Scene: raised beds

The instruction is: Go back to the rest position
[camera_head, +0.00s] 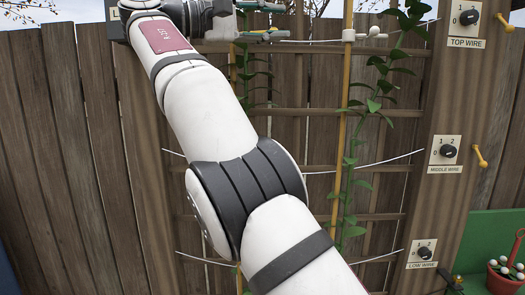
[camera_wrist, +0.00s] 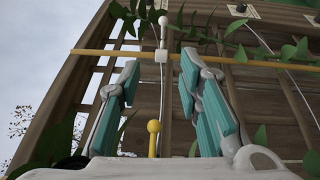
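My gripper (camera_head: 262,20) is at the top of the head view, level with the top wire and left of the right-hand cane. Its two teal fingers stand apart with nothing between their tips; in the wrist view my gripper (camera_wrist: 160,72) also shows open. A white clip (camera_head: 348,35) sits on the yellow cane (camera_head: 343,135), with a white knob (camera_head: 374,31) to its right. In the wrist view the clip (camera_wrist: 161,55) lies beyond the fingertips, apart from them. The upper part of my wrist is cut off by the head view's edge.
A wooden trellis (camera_head: 300,112) with vines and wires stands before a plank fence (camera_head: 60,150). A post at right carries the top (camera_head: 468,18), middle (camera_head: 447,152) and low (camera_head: 424,252) wire dials. A red pot (camera_head: 503,280) stands at lower right.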

